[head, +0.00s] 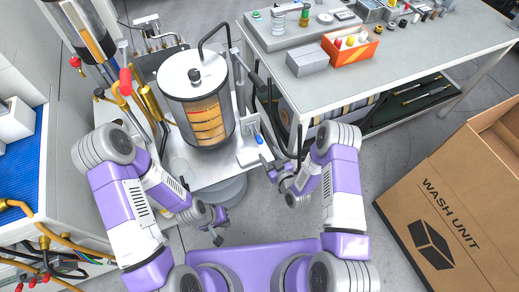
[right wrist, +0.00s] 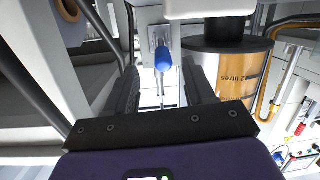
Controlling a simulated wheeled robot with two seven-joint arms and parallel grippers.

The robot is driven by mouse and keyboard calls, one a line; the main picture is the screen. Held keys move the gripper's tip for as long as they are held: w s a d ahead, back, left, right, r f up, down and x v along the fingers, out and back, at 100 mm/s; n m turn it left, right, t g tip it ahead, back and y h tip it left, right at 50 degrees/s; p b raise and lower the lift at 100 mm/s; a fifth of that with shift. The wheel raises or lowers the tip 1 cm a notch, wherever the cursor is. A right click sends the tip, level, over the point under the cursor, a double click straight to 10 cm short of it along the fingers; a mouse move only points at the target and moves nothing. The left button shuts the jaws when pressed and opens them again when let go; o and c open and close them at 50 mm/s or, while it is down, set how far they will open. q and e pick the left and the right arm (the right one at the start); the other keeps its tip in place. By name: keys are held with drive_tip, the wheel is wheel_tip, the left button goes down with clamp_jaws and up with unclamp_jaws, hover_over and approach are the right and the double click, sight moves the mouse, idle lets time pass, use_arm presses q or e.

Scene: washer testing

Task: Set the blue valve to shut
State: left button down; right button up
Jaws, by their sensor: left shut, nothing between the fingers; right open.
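The blue valve handle (right wrist: 163,56) shows in the right wrist view, standing upright in front of a metal plate, with a thin metal rod below it. In the head view the small blue handle (head: 258,138) is at the right of the tank stand, beside a white block. My right gripper (right wrist: 162,90) is open, with the blue handle seen just beyond and between its dark fingers; I cannot tell that they touch it. In the head view my right gripper (head: 272,163) is close to the handle on its near side. My left gripper (head: 217,238) is shut and empty, low in front of the stand.
A clear tank (head: 205,120) with amber liquid stands on the stand, left of the blue handle. A red-handled lever (head: 125,82) is further left. A grey workbench (head: 300,95) is at the right. A cardboard box (head: 440,205) stands on the floor at the right.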

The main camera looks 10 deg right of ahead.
sight(260, 140)
drive_tip(key=shift+n+t+y, duration=0.6)
drive_tip(key=shift+t, duration=0.3)
drive_tip(key=b+x, duration=0.3)
drive_tip(key=x, duration=0.5)
drive_tip(key=shift+w+a, duration=0.15)
drive_tip(key=shift+w, duration=0.05)
use_arm(q)
wheel_tip(260, 140, down, 4)
drive_tip(key=shift+f, duration=0.15)
use_arm(e)
clamp_jaws()
